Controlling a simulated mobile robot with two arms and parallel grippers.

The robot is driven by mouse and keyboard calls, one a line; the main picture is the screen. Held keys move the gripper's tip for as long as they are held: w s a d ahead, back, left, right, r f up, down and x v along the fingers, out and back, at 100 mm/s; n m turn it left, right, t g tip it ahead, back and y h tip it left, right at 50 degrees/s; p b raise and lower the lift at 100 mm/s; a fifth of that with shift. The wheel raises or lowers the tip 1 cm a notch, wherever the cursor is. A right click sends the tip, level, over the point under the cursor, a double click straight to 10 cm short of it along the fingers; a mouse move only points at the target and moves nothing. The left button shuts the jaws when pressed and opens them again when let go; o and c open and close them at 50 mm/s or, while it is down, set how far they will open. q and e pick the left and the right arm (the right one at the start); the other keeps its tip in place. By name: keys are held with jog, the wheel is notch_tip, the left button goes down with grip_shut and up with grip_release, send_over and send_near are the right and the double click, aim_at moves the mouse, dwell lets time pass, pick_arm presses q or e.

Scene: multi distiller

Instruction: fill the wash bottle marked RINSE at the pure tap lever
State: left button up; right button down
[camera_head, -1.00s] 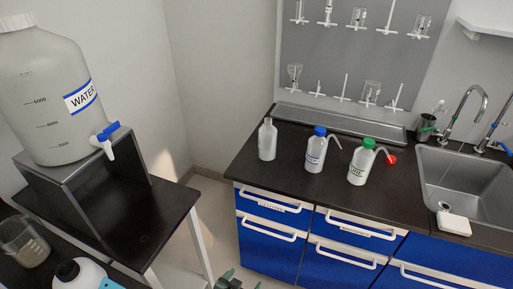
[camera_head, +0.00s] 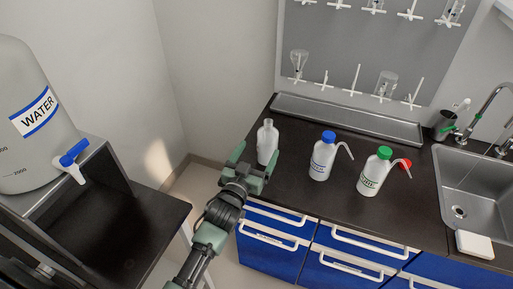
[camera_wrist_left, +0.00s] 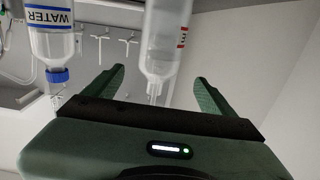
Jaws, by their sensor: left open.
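A white wash bottle without a cap (camera_head: 267,145) stands upright at the left end of the dark counter. In the left wrist view an uncapped bottle with a partly visible red label (camera_wrist_left: 166,40) shows upside down; the letters I can see fit RINSE but most are hidden. My left gripper (camera_head: 256,162) is open, with its fingers spread around the near side of this bottle; contact cannot be told. A red cap with a tube (camera_head: 405,163) lies by the green-capped bottle. A sink tap (camera_head: 483,112) stands at the right; its marking cannot be read. My right gripper is out of view.
A blue-capped bottle (camera_head: 321,160), marked WATER in the wrist view (camera_wrist_left: 50,40), and a green-capped bottle (camera_head: 373,176) stand to the right. The sink (camera_head: 470,185) is further right. A large WATER carboy (camera_head: 30,120) with a blue-lever spigot stands left.

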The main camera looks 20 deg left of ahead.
aim_at(264, 142)
pick_arm(q)
jog(key=shift+w+d+r+b, duration=0.1)
jog(key=shift+w+d+b, duration=0.15)
jog(key=shift+w+b, duration=0.6)
jog(key=w+b, duration=0.2)
jog(key=w, duration=0.4)
jog(key=shift+w, duration=0.1)
jog(key=shift+w+b, duration=0.35)
jog(key=shift+w, duration=0.3)
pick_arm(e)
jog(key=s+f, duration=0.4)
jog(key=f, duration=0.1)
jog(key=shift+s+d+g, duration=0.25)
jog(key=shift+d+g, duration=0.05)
